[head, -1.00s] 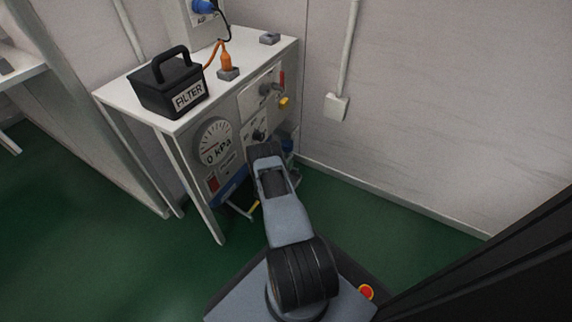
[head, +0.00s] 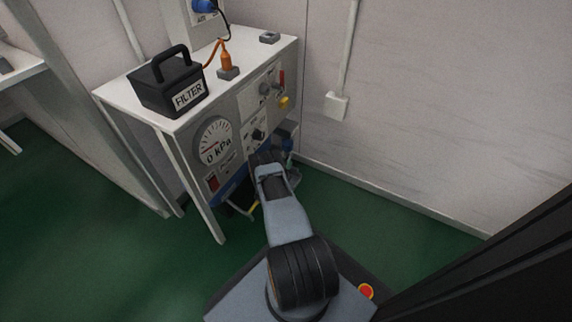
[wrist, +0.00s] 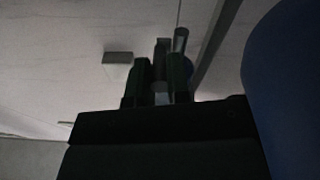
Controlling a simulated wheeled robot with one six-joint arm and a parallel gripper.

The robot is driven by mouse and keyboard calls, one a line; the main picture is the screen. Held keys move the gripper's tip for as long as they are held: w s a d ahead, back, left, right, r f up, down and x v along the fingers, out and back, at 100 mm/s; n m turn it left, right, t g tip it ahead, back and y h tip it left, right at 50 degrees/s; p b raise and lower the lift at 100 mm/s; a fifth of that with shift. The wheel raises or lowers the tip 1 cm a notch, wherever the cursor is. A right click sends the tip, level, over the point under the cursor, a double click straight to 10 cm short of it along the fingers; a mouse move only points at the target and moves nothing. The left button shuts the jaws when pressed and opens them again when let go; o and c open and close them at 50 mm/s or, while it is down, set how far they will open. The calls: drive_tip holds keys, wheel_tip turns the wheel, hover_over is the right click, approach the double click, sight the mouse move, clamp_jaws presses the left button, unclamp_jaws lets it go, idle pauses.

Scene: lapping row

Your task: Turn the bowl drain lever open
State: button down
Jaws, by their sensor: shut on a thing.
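My gripper (wrist: 160,80) shows in the wrist view as two dark fingers pointing up in the picture. They are shut on a small grey piece (wrist: 161,93), which I take to be the bowl drain lever. Its shape and angle are mostly hidden by the fingers and the dark. A large blue rounded body (wrist: 290,90), likely the bowl, fills the right side, close beside the gripper. In the head view my wrist hides the gripper tips and the lever at the lower front of the bench.
The white bench (head: 119,97) carries a black FILTER box (head: 168,88). Its front panel has a 0 kPa gauge (head: 214,139), a dark knob (head: 257,135) and a yellow handle (head: 284,102). A wall box (head: 336,105) stands right of it. Green floor (head: 330,195) is clear at right.

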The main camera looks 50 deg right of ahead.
drive_tip(key=c, duration=1.1)
unclamp_jaws()
drive_tip(key=p+v, duration=0.4)
drive_tip(key=v, duration=1)
